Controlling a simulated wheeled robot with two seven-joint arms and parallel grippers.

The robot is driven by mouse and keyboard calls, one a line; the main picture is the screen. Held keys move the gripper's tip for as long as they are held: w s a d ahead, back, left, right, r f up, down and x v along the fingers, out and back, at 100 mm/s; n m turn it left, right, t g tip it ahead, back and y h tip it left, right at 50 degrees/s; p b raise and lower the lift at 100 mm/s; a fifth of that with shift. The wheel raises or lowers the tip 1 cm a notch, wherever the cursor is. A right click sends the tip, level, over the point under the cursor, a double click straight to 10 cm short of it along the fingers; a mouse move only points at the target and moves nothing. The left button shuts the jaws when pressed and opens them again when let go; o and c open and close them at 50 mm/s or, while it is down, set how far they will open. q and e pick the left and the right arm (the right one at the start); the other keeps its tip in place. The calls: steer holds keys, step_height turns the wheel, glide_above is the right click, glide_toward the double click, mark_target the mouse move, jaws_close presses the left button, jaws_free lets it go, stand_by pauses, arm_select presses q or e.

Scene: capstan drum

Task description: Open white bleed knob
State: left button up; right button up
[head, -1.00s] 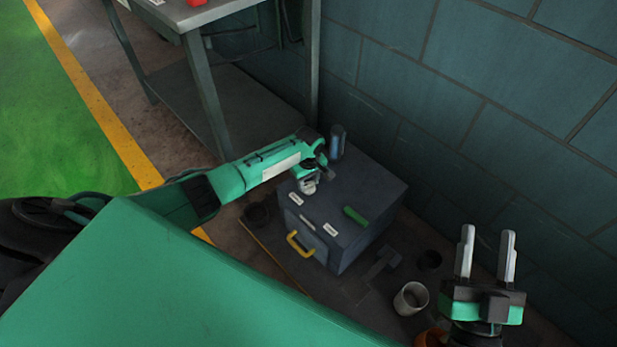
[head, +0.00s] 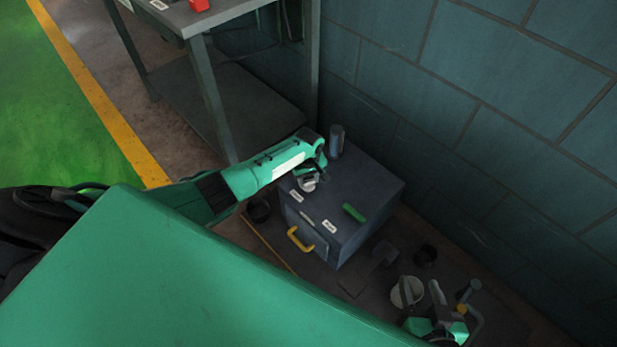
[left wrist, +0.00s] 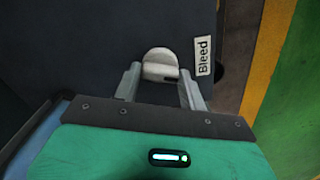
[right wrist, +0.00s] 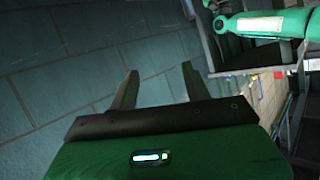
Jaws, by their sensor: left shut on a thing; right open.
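The white bleed knob (left wrist: 160,63) sits on top of the dark box in the left wrist view, beside a white "Bleed" label (left wrist: 206,50). My left gripper (left wrist: 161,80) has its fingers on either side of the knob and is shut on it. In the head view the knob (head: 307,184) shows just below the left gripper (head: 314,174). My right gripper (right wrist: 157,82) is open and empty, with a block wall behind it in its wrist view.
The dark box (head: 365,190) also carries a green handle (head: 353,213), a blue cylinder (head: 337,140) and a yellow front handle (head: 300,240). A metal table (head: 215,90) and block wall (head: 480,80) are behind.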

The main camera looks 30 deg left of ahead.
arm_select(q)
steer(key=shift+s+d+m+p, duration=0.1)
steer(key=shift+m+p, duration=0.6)
steer(key=shift+m, duration=1.1)
steer(key=m+p, duration=0.1)
steer(key=m, duration=0.1)
steer(key=shift+m, duration=0.3)
steer(key=m, duration=0.3)
steer(key=shift+m, duration=0.3)
steer(key=shift+f+m, duration=0.1)
steer(key=shift+m, duration=1.8)
arm_select(e)
steer(key=shift+s+d+f+g+h, duration=0.1)
steer(key=shift+s+d+g+h, duration=0.25)
steer(key=shift+d+g, duration=0.45)
steer(key=shift+s+d+f+g+h, duration=0.15)
steer(key=shift+d+g+h, duration=0.35)
steer(key=shift+d, duration=0.5)
steer(key=shift+s+d+g+h, duration=0.35)
steer(key=shift+d+g, duration=0.35)
steer(key=shift+d, duration=0.2)
